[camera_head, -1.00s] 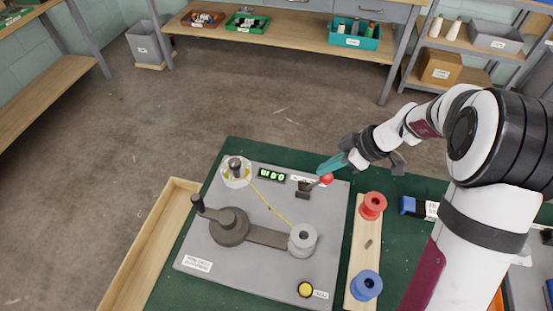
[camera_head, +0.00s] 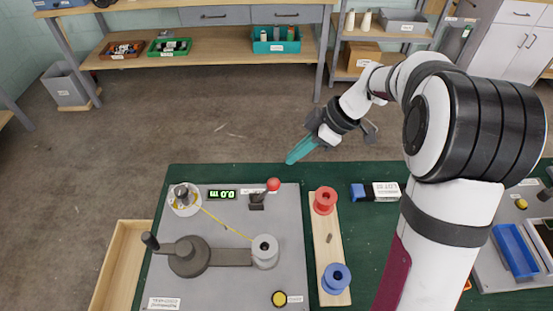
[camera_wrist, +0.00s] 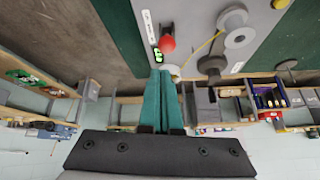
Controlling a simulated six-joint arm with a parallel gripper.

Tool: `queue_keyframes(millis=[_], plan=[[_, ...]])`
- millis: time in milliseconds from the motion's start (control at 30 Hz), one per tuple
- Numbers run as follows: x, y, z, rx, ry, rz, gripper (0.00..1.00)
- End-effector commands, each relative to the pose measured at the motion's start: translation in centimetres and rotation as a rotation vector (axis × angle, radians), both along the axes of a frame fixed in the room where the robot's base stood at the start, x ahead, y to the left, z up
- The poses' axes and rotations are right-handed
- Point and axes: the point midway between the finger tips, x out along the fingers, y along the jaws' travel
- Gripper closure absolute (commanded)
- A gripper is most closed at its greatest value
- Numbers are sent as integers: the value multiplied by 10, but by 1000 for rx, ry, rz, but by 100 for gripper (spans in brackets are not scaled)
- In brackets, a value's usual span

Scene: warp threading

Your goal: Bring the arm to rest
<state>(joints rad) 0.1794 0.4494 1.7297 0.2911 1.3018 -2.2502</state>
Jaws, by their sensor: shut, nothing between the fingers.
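My gripper (camera_head: 291,159) has teal fingers, shut and empty. In the head view it hangs in the air near the far edge of the green bench mat, above and beyond the red-knobbed lever (camera_head: 273,185). In the wrist view the shut fingers (camera_wrist: 165,75) point at the grey machine plate (camera_wrist: 200,20), with the red knob (camera_wrist: 168,44) just past their tips. The grey plate (camera_head: 215,285) carries a crank (camera_head: 188,257), a white guide wheel (camera_head: 184,199), a grey spool (camera_head: 264,250) with yellow thread running between them, and a lit display (camera_head: 222,194).
A wooden board (camera_head: 328,246) holds a red spool (camera_head: 325,200) and a blue spool (camera_head: 336,278). A blue tool (camera_head: 358,192) and labelled box lie on the mat to the right. A yellow button (camera_head: 279,298) sits on the plate. Shelves (camera_head: 200,72) stand across the open floor.

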Motion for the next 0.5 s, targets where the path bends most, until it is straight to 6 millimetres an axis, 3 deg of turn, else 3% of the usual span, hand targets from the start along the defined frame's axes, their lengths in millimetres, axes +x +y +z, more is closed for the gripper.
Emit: queue_keyframes(millis=[500], plan=[[-1,-8,5,1,0,0,100]])
